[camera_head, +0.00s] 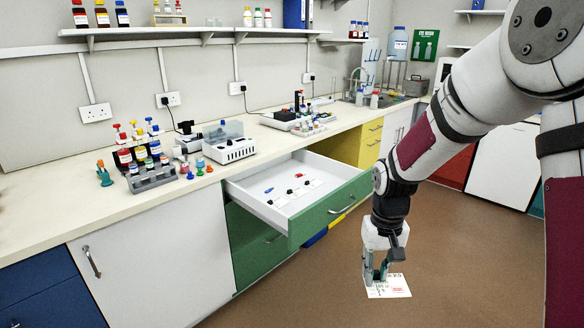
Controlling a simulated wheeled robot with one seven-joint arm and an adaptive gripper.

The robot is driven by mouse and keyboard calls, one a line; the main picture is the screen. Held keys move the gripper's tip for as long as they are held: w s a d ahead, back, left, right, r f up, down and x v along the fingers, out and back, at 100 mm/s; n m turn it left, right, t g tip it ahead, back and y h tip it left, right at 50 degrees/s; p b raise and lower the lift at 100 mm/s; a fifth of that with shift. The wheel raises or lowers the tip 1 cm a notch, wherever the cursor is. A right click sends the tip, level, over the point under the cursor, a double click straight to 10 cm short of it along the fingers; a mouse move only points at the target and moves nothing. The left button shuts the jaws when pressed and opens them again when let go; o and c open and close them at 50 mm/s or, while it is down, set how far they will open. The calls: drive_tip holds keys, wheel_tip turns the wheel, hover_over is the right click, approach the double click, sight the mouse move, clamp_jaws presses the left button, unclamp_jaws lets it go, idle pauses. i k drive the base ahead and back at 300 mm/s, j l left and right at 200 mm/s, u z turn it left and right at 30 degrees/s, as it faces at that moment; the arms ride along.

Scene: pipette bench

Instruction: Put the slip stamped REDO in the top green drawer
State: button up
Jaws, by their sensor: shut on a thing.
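The slip (393,288) is a small white card with dark print and a red mark; its wording is too small to read. My gripper (376,280) is shut on the slip and points down, holding it over the floor at the lower right, in front of and to the right of the open drawer. The top green drawer (335,213) is pulled out. Its white inside holds several small items with red, blue and black parts. Below it is another green drawer front (258,245), shut.
The bench top (60,210) runs along the wall and carries a bottle rack (150,178), a white instrument (230,148) and other lab gear. A white cupboard door (150,262) is left of the green drawers.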

sight(311, 202)
drive_tip(key=i+u, duration=0.1)
drive_tip(key=i, duration=0.5)
drive_tip(key=i+l+u, duration=0.1)
drive_tip(key=i, duration=0.5)
drive_tip(key=i+l+u, duration=0.1)
drive_tip(key=i, duration=0.5)
